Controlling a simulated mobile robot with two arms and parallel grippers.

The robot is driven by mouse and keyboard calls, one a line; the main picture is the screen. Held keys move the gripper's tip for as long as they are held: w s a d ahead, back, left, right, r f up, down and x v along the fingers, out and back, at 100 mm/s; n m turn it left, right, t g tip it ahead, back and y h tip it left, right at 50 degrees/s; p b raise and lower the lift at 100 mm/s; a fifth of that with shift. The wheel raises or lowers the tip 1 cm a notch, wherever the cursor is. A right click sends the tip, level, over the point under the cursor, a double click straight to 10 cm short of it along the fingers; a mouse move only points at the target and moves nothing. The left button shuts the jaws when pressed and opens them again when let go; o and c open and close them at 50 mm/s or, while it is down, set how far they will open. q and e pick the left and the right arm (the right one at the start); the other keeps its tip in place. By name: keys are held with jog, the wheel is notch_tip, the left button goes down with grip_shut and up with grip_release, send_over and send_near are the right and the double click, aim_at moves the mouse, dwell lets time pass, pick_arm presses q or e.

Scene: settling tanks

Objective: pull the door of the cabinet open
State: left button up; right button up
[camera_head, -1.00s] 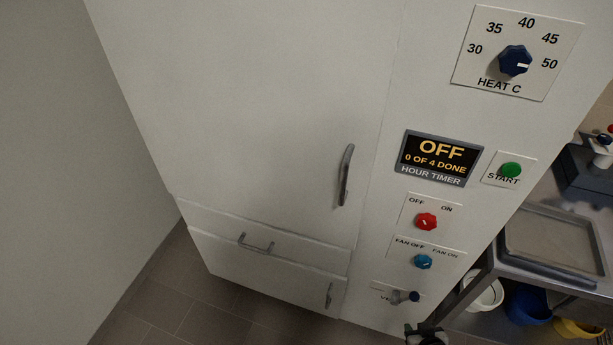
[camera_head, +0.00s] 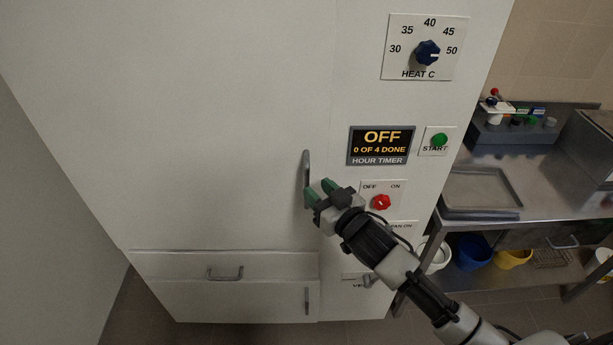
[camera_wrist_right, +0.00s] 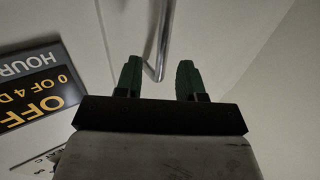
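The white cabinet's large upper door (camera_head: 190,120) is shut. Its vertical metal handle (camera_head: 306,170) is near the door's right edge. My right gripper (camera_head: 319,190) is at the lower part of this handle, with its green fingers pointing at the door. In the right wrist view the gripper (camera_wrist_right: 160,78) is open. The handle (camera_wrist_right: 163,45) stands between the two fingers, nearer the left one, with a gap on the right. My left gripper is not in view.
Right of the door is a panel with the heat dial (camera_head: 427,53), timer display (camera_head: 381,146), green start button (camera_head: 439,140) and red knob (camera_head: 381,202). A drawer (camera_head: 224,267) sits below. A steel bench (camera_head: 560,200) with a tray stands right. A wall (camera_head: 40,230) is at left.

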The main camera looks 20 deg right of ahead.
aim_at(307, 181)
jog(key=x, duration=0.4)
jog(key=shift+a+r+p, duration=0.1)
jog(key=shift+a+p, duration=0.05)
jog(key=shift+p, duration=0.2)
jog(key=shift+w, duration=0.3)
jog(key=shift+a, duration=0.1)
jog(key=shift+c, duration=0.2)
grip_shut()
